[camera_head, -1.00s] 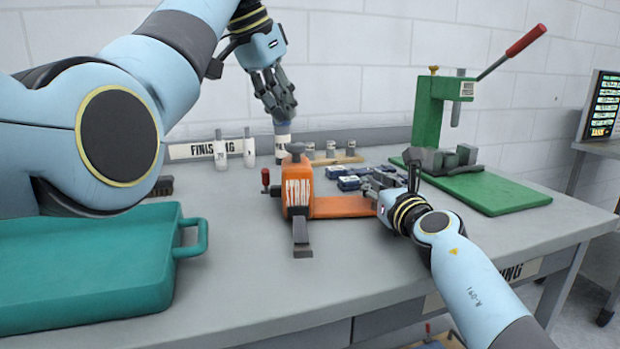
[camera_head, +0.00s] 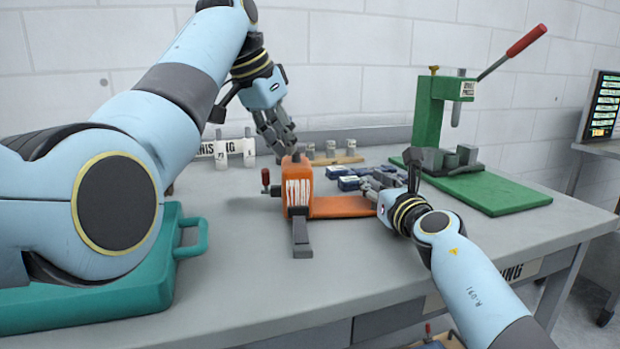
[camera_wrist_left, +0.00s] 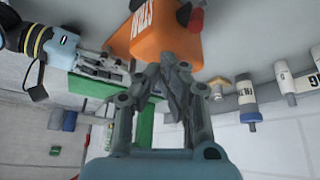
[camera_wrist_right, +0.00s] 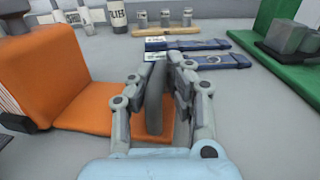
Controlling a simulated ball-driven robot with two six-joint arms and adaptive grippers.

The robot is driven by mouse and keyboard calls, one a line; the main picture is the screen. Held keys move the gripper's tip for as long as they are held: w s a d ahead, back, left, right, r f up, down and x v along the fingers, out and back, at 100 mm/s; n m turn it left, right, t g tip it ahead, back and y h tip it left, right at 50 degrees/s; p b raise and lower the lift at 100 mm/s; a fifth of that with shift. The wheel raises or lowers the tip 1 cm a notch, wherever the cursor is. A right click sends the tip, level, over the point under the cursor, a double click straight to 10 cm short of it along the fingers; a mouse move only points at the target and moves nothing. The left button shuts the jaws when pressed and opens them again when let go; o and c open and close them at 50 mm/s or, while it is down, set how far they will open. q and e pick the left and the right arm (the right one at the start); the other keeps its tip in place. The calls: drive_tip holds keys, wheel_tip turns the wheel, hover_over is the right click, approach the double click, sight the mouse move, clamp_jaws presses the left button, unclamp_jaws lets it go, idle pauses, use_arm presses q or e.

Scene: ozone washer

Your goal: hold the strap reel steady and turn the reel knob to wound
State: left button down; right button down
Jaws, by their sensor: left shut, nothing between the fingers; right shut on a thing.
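The orange strap reel (camera_head: 298,192), with white lettering, stands on the bench with a flat orange base plate (camera_head: 342,207) reaching right. A red-tipped crank (camera_head: 265,178) is on its left side. My right gripper (camera_head: 370,181) is shut on a grey upright bar (camera_wrist_right: 154,95) at the base plate's right end.
A green press (camera_head: 430,115) stands at the back right. Blue packets (camera_head: 350,183) lie behind the base plate. Several small jars (camera_head: 330,149) and white bottles (camera_head: 249,148) stand at the back. A teal case (camera_head: 150,285) is at the left front. The front middle of the bench is clear.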

use_arm(q)
drive_tip(key=shift+w+d, duration=0.15)
drive_tip(key=shift+w, duration=0.4)
idle(0.4)
drive_tip(key=shift+w+a, duration=0.15)
drive_tip(key=shift+a, duration=0.2)
drive_tip(key=shift+w+a, duration=0.35)
drive_tip(key=shift+w+f, duration=0.1)
drive_tip(key=shift+w, duration=0.05)
idle(0.4)
drive_tip(key=shift+a, duration=0.15)
idle(0.3)
drive_tip(key=shift+a, duration=0.1)
drive_tip(key=shift+r, duration=0.2)
drive_tip(key=shift+a+r, duration=0.1)
drive_tip(key=shift+r, duration=2.75)
